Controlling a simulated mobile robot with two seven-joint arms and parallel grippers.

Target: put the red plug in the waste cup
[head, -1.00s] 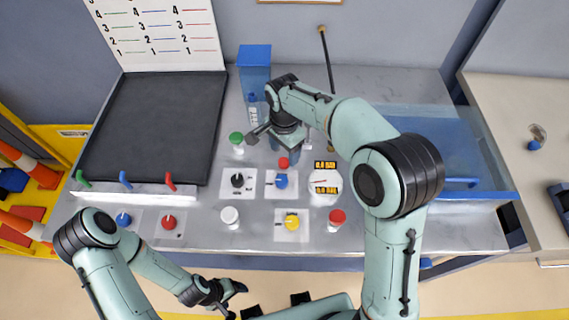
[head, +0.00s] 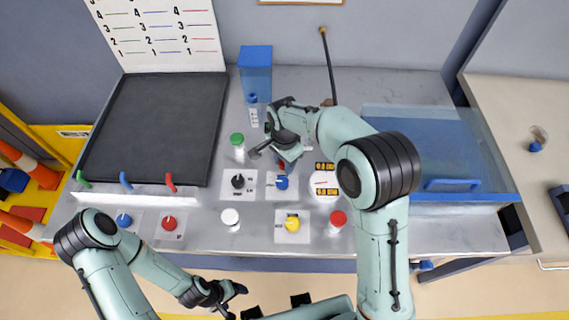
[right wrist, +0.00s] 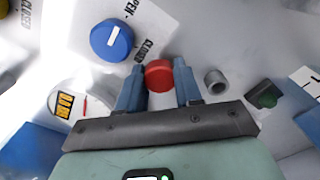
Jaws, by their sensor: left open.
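The red plug (right wrist: 158,75) shows in the right wrist view between the two blue fingers of my right gripper (right wrist: 160,76). The fingers flank it closely, and I cannot tell whether they press on it. In the head view the right gripper (head: 289,160) covers most of the plug, just behind the blue knob. My left gripper (head: 228,296) is open and empty, in front of the bench's front edge. I cannot make out for sure which thing is the waste cup; a small grey hollow cylinder (right wrist: 216,82) stands right of the fingers in the right wrist view.
A blue knob (head: 281,183), a black knob (head: 238,181) and a yellow knob (head: 292,223) sit on white plates. Green-capped (head: 237,140), white-capped (head: 230,217) and red-capped (head: 338,219) containers stand nearby. A round gauge (head: 323,183) is close right. A blue box (head: 255,70) stands behind.

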